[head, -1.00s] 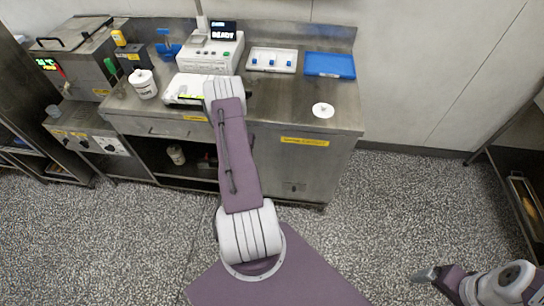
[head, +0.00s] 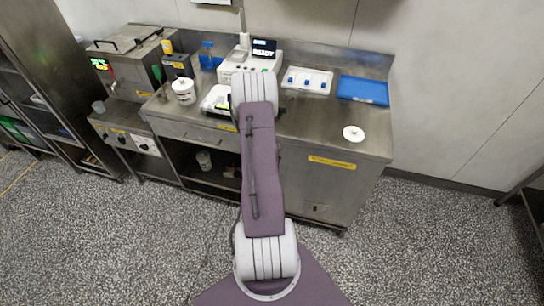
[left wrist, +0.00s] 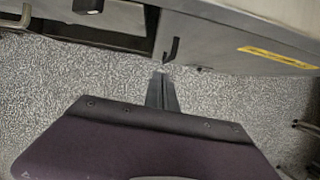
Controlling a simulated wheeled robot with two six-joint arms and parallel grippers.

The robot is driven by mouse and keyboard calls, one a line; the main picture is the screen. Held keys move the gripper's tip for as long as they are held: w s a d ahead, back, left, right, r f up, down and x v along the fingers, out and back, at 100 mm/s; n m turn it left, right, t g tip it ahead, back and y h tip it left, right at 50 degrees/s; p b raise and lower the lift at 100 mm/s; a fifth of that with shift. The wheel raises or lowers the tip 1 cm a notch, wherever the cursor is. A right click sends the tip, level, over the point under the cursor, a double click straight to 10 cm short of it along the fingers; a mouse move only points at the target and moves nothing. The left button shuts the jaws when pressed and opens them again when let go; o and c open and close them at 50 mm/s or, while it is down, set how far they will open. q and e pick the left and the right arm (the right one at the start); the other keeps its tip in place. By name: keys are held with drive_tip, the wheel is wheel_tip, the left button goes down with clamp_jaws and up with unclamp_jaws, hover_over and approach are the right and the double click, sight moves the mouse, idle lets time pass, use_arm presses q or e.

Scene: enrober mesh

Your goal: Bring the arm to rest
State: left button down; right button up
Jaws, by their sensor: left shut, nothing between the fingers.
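My left arm reaches up the middle of the head view toward the steel counter (head: 290,127). Its gripper is hidden behind the arm there. In the left wrist view my left gripper (left wrist: 161,78) shows as dark fingers, shut and empty, over the speckled floor near the cabinet front. My right gripper is in neither current view.
On the counter are a white machine reading READY (head: 250,62), a white tray with blue items (head: 307,80), a blue tray (head: 363,90), a white tub (head: 184,92) and a white disc (head: 353,133). A steel heated unit (head: 133,66) stands left.

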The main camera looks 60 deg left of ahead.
use_arm(q)
drive_tip(key=w+d+r+m+t, duration=0.1)
drive_tip(key=w+d+r+t, duration=0.1)
drive_tip(key=w+d+r, duration=0.65)
drive_tip(key=w+d+r+m+t, duration=0.1)
drive_tip(key=w+d+r, duration=0.5)
drive_tip(key=w+d, duration=0.5)
drive_tip(key=s+d+r+n, duration=0.2)
drive_tip(key=s+d+n, duration=0.1)
drive_tip(key=d+n, duration=0.25)
drive_tip(key=s+d+r+n, duration=0.2)
drive_tip(key=s+d+n, duration=0.15)
drive_tip(key=d, duration=0.35)
drive_tip(key=s+d+f+n+g+h, duration=0.1)
drive_tip(key=s+d+f+n+g, duration=0.1)
drive_tip(key=s+n, duration=0.6)
drive_tip(key=s+d+f+n+g+h, duration=0.1)
drive_tip(key=s+n, duration=0.6)
drive_tip(key=n, duration=0.7)
drive_tip(key=d+f+g, duration=0.1)
drive_tip(key=d+g, duration=0.1)
drive_tip(key=shift+s+d+f+h, duration=0.3)
drive_tip(key=shift+s, duration=0.05)
